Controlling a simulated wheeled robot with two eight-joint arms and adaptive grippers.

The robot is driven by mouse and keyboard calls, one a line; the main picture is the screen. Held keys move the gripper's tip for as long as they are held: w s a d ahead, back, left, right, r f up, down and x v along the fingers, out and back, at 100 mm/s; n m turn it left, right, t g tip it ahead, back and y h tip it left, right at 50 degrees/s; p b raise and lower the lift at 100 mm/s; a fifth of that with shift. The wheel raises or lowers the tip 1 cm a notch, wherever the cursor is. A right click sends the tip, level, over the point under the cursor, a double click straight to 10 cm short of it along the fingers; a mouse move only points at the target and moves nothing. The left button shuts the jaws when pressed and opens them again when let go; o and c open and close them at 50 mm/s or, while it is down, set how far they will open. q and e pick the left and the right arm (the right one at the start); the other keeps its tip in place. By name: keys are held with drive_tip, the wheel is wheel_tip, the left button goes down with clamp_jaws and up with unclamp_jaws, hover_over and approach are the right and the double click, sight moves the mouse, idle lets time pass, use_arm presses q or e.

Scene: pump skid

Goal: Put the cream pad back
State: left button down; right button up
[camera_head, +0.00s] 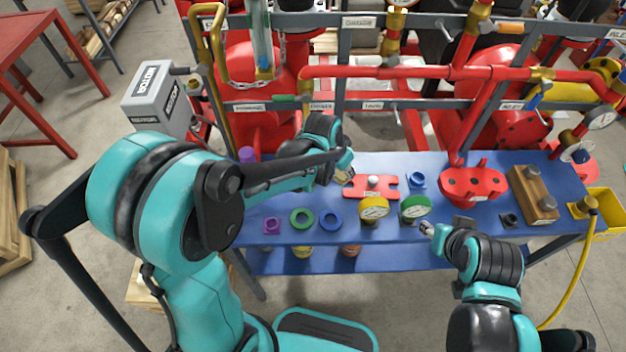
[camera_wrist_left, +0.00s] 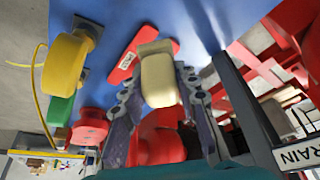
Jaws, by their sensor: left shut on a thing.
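The cream pad (camera_wrist_left: 158,80) is held between the two fingers of my left gripper (camera_wrist_left: 163,98) in the left wrist view. In the head view my left gripper (camera_head: 345,172) is above the back part of the blue bench, just left of a red plate (camera_head: 360,193) with a pale knob. The pad is mostly hidden there by the gripper. In the left wrist view the red plate (camera_wrist_left: 128,67) with a white label lies beyond the pad. My right gripper (camera_head: 428,229) is over the bench's front edge, near the green gauge; its finger opening is too small to tell.
The blue bench (camera_head: 335,238) carries a yellow gauge (camera_head: 373,209), a green gauge (camera_head: 414,207), a green ring (camera_head: 302,218), a blue ring (camera_head: 331,219), a red flange (camera_head: 472,184) and a wooden block (camera_head: 532,195). Red pipes (camera_head: 400,72) run behind it.

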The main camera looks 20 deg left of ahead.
use_arm(q)
drive_tip(key=a+f, duration=0.2)
drive_tip(key=a, duration=0.1)
drive_tip(key=a+f+b, duration=0.1)
drive_tip(key=a, duration=0.2)
drive_tip(key=s+a+f+b, duration=0.1)
drive_tip(key=a+f, duration=0.1)
drive_tip(key=a, duration=0.1)
drive_tip(key=shift+a+f, duration=0.1)
drive_tip(key=shift+f, duration=0.2)
wheel_tip(320, 180, down, 4)
drive_tip(key=shift+w+f+b, duration=0.1)
drive_tip(key=shift+b, duration=0.85)
drive_tip(key=c, duration=1.1)
unclamp_jaws()
drive_tip(key=shift+c, duration=0.2)
